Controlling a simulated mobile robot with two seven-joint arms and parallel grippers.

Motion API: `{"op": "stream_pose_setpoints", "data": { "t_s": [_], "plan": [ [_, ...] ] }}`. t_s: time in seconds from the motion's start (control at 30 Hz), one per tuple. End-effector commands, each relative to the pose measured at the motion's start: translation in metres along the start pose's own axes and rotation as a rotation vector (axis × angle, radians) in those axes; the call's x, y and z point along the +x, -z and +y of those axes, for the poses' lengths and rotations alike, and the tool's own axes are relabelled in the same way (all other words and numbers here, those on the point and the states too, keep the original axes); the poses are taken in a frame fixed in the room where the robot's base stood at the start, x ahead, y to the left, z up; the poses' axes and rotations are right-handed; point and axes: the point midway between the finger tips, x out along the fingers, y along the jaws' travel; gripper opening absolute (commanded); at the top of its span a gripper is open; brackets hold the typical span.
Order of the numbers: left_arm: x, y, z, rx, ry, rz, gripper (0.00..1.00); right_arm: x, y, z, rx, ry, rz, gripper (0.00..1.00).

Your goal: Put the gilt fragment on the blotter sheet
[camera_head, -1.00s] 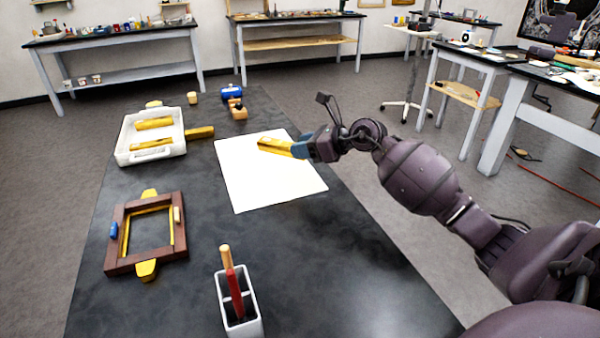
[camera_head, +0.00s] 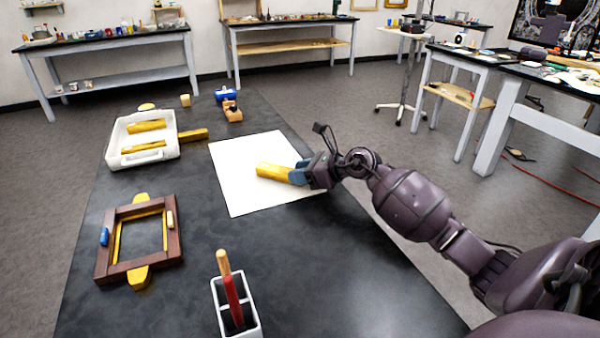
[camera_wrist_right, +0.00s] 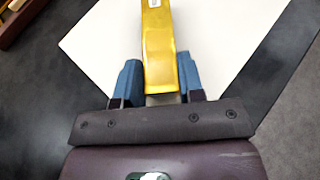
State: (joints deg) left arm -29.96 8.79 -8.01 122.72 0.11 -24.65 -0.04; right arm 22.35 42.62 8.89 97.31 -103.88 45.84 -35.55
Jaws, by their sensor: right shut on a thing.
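The gilt fragment (camera_head: 274,171), a gold bar-shaped piece, is in my right gripper (camera_head: 298,173) above or on the white blotter sheet (camera_head: 242,195). In the right wrist view the fragment (camera_wrist_right: 159,45) lies lengthwise between the blue fingers, with a small pale label at its far end. The gripper is shut on its near end. The sheet (camera_wrist_right: 95,42) spreads beneath it in that view. I cannot tell whether the fragment touches the sheet. My left gripper is out of view.
A white tray (camera_head: 113,150) with gold pieces stands left of the sheet, another gold piece (camera_head: 193,135) beside it. A brown frame (camera_head: 174,240) lies nearer, and a white holder (camera_head: 245,329) with upright tools stands in front. Small blocks (camera_head: 232,113) sit behind the sheet.

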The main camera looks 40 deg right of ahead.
Motion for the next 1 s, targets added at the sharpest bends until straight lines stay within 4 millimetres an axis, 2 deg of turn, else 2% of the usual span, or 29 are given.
{"op": "stream_pose_setpoints", "data": {
  "t_s": [0.07,0.1,0.27,0.57,0.67,0.77,1.0],
  "plan": [
    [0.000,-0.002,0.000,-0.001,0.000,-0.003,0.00,0.001,0.003,0.000,0.001,-0.001,0.002,0.12],
    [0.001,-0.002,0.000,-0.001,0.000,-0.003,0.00,0.001,0.004,0.000,0.001,-0.001,0.002,0.37],
    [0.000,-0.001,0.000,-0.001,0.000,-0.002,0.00,0.001,0.003,0.000,0.000,0.000,0.001,0.61],
    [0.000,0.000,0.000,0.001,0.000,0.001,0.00,0.000,0.001,0.000,0.000,0.000,0.000,0.61],
    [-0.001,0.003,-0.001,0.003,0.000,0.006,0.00,-0.005,-0.001,0.000,-0.001,0.001,0.000,0.61],
    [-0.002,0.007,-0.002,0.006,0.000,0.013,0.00,-0.018,-0.002,0.000,-0.003,0.002,0.001,0.61],
    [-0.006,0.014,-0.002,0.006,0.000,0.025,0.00,-0.064,-0.002,0.000,-0.004,0.002,0.000,0.61]
  ]
}}
